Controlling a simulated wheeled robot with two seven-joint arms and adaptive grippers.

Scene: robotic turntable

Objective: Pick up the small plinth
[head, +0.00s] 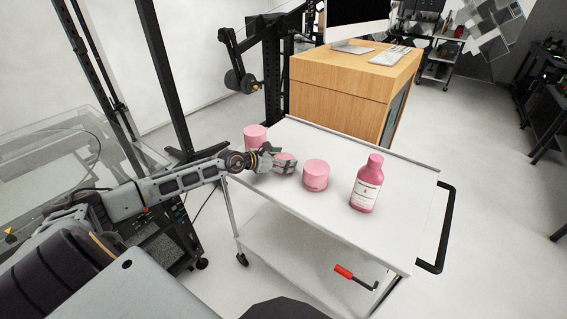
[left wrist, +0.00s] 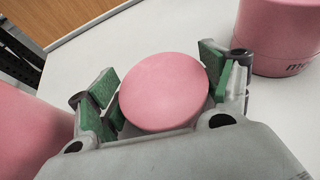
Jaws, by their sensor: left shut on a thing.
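The small plinth (left wrist: 163,92) is a low pink round piece with a flat top. In the left wrist view it sits between the green-padded fingers of my left gripper (left wrist: 158,85), which is shut on it. In the head view the plinth (head: 286,156) shows just above the fingers of my left gripper (head: 284,166), over the white cart top. I cannot tell whether it touches the cart. The gripper hides its lower part. My right gripper is not in view.
A pink cylinder (head: 255,136) stands left of the gripper and another (head: 316,176) stands close on its right. A pink bottle (head: 367,186) with a white label stands farther right on the white cart (head: 400,215). A wooden cabinet (head: 340,95) is behind.

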